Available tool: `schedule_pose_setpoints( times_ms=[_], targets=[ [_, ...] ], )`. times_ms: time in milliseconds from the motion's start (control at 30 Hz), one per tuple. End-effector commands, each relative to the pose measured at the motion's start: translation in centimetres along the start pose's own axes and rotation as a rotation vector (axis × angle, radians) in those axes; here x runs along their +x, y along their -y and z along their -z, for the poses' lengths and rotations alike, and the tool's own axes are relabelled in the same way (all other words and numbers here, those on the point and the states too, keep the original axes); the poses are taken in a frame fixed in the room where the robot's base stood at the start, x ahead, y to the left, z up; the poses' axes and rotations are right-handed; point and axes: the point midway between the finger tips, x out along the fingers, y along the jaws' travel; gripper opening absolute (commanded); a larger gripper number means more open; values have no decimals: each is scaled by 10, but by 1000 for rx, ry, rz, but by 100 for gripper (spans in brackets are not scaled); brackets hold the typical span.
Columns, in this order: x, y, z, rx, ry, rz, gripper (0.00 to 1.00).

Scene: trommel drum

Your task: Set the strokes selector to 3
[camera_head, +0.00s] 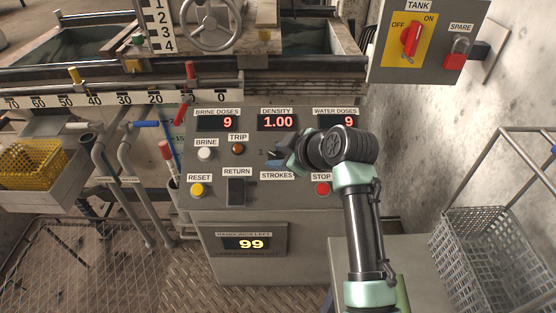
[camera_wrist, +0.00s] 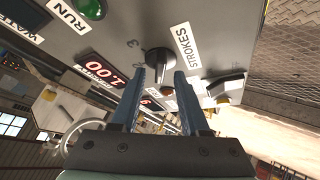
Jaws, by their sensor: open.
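The strokes selector is a black rotary knob (camera_wrist: 159,58) on the grey panel, beside the STROKES label (camera_wrist: 187,46). In the wrist view my gripper (camera_wrist: 159,76) is open, with one blue finger on each side of the knob's near end. I cannot tell whether the fingers touch it. Faint numerals show on the panel to the left of the knob, but its setting is not clear. In the head view my gripper (camera_head: 275,156) is over the panel above the STROKES label (camera_head: 277,176) and hides most of the selector.
Close by on the panel (camera_head: 215,170) are the red STOP button (camera_head: 322,189), the RETURN rocker (camera_head: 236,191), the yellow RESET button (camera_head: 197,190) and the TRIP light (camera_head: 238,149). The displays read 9, 1.00 and 9. A wire basket (camera_head: 480,260) stands at right.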

Motion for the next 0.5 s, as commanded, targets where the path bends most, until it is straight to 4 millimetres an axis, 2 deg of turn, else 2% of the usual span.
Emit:
schedule_pose_setpoints(
  times_ms=[333, 367, 500],
  targets=[
    [5, 0, 1, 0, -1, -1, 45],
    [5, 0, 1, 0, -1, -1, 43],
    [5, 0, 1, 0, -1, -1, 18]
  ],
)
